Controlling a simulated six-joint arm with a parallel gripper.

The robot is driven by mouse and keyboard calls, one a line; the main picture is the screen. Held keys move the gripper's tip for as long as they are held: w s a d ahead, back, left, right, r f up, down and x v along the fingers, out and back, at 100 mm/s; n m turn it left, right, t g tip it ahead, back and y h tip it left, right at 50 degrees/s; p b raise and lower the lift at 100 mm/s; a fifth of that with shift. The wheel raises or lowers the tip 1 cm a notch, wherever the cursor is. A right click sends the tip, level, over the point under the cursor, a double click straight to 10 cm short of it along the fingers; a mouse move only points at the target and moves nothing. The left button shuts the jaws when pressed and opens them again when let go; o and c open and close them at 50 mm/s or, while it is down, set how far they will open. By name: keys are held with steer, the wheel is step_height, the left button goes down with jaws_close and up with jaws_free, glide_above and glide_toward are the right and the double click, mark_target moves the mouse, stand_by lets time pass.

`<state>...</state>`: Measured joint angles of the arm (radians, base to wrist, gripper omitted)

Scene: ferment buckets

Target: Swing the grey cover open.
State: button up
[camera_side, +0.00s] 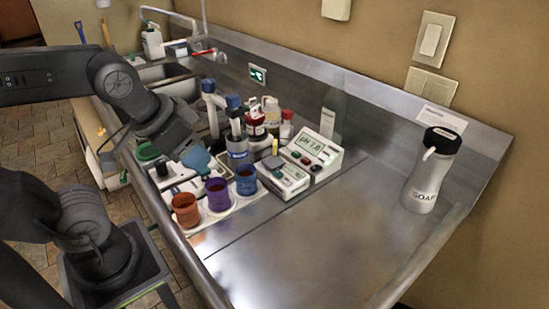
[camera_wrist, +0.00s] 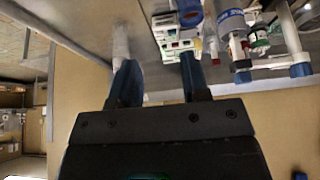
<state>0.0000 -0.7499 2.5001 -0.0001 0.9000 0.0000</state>
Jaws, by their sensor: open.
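I cannot tell for certain which part is the grey cover. A small grey-white box (camera_side: 284,178) with a dark-edged top sits in front of the pH meter (camera_side: 313,150); whether its top is a cover, and shut, is unclear. My gripper (camera_side: 197,160) is to the left of that box, above the bench items, apart from it. In the wrist view my gripper (camera_wrist: 158,82) has its two blue fingers spread with nothing between them. A white instrument (camera_wrist: 175,36) with dark panels shows beyond the fingertips.
Orange (camera_side: 186,210), purple (camera_side: 218,195) and blue (camera_side: 246,180) cups stand in a white rack, close below my gripper. Bottles and blue-capped posts (camera_side: 236,125) crowd behind. A soap bottle (camera_side: 431,170) stands at right. The front-right steel bench (camera_side: 320,235) is clear.

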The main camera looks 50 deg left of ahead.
steer(key=w+a+r+n+g, duration=0.1)
steer(key=w, duration=0.2)
steer(key=w+r+n, duration=0.1)
steer(key=w, duration=0.3)
steer(key=w+a+r+n+g, duration=0.1)
steer(key=w+n, duration=0.1)
steer(key=w, duration=0.2)
steer(key=shift+a+r+g, duration=0.3)
steer(key=shift+r, duration=0.1)
steer(key=shift+c, duration=0.4)
steer(key=n+g, duration=0.3)
steer(key=n, duration=0.2)
glide_above(275, 143)
step_height(275, 143, down, 5)
step_height(275, 143, down, 13)
steer(key=shift+r, duration=0.1)
jaws_close()
